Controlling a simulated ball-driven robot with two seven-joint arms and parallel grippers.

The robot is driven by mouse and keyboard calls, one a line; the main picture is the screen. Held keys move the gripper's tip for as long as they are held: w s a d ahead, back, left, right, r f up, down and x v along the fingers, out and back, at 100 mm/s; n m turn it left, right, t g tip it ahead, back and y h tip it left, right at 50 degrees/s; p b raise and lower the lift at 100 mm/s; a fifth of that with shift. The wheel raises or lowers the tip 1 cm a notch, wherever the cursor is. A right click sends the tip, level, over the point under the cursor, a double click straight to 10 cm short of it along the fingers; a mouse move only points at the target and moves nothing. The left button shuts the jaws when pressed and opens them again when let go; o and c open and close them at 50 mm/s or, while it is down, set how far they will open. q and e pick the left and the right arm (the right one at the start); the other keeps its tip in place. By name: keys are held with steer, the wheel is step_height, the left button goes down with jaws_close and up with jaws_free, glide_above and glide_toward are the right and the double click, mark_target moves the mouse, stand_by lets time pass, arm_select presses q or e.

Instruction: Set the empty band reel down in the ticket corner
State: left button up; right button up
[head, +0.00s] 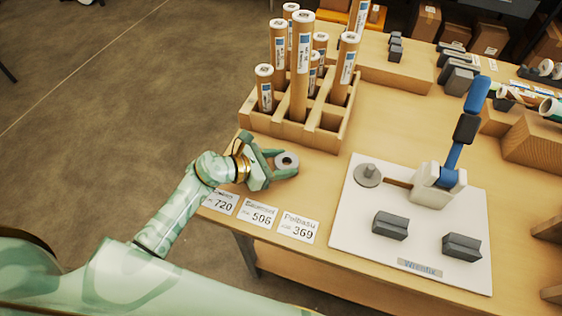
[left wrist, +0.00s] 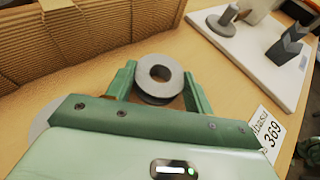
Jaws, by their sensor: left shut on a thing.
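The empty band reel (head: 287,161) is a small grey ring with a hole through its middle. My left gripper (head: 280,164) is shut on it, with a green finger on either side. In the left wrist view the reel (left wrist: 158,76) sits between the fingertips of the left gripper (left wrist: 158,88). I cannot tell whether the reel touches the table. Three printed tickets lie at the table's front left edge: 720 (head: 221,202), 506 (head: 259,211) and 369 (head: 298,227). My right gripper is not in view.
A wooden rack (head: 290,130) with several upright cardboard tubes stands just behind the gripper. A white board (head: 350,235) to the right carries a grey spindle disc (head: 368,175), a blue-handled lever (head: 468,120) and two grey blocks. Bare tabletop lies between rack and board.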

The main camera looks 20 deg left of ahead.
arm_select(q)
steer(key=shift+f, duration=0.15)
steer(key=o, duration=1)
steer(key=shift+r, duration=0.2)
steer(key=p+v, duration=0.1)
steer(key=v, duration=1.1)
